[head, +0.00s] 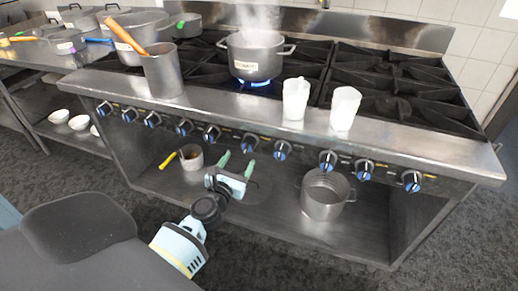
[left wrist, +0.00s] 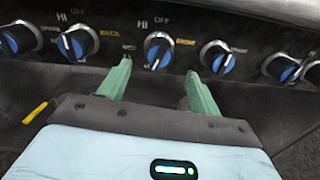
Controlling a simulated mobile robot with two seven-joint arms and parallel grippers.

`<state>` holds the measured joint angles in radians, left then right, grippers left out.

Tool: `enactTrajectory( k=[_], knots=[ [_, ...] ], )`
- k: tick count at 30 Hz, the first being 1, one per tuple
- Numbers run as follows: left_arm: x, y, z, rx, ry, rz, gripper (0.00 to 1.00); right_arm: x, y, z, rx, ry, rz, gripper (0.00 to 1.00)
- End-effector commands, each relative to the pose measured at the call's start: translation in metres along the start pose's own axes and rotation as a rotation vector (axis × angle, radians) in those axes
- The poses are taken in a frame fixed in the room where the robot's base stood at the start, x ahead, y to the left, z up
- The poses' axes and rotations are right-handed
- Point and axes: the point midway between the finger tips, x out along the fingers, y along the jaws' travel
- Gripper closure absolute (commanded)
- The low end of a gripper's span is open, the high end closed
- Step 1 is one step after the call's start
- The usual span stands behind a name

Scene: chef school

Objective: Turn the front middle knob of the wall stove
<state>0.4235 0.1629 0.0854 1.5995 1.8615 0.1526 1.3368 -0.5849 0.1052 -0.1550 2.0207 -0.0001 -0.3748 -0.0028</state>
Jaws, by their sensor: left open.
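The wall stove (head: 230,110) has a row of blue-and-silver knobs along its dark front panel. My left gripper (head: 238,158) is open and empty, just in front of and slightly below this row. One blue knob (head: 249,143) is close to its fingertips. In the left wrist view, the two green fingers (left wrist: 157,78) point at the panel, and a knob (left wrist: 157,50) with a white pointer line shows between and beyond them. The fingers appear apart from it. Neighbouring knobs stand to the left (left wrist: 75,43) and right (left wrist: 217,57). My right gripper is not in view.
A steaming pot (head: 255,57) sits over a blue flame. Two white cups (head: 296,99) and a metal utensil container (head: 162,72) stand on the stove's front ledge. Below, the open shelf holds a pot (head: 324,196) and a small pan with a yellow handle (head: 190,157).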

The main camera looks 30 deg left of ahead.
Motion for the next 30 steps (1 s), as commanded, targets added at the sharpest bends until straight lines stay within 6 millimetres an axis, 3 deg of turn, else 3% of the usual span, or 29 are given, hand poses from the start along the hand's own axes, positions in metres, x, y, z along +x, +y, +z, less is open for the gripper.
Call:
enactTrajectory(
  k=[11, 24, 30],
  knots=[
    [0.009, 0.002, 0.001, -0.021, -0.001, 0.005, 0.37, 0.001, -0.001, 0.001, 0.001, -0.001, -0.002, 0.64],
    [0.065, 0.002, -0.001, -0.019, 0.001, 0.005, 0.37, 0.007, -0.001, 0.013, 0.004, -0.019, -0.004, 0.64],
    [0.078, 0.002, 0.000, -0.020, 0.000, 0.005, 0.37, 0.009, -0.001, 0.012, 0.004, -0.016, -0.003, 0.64]
  ],
)
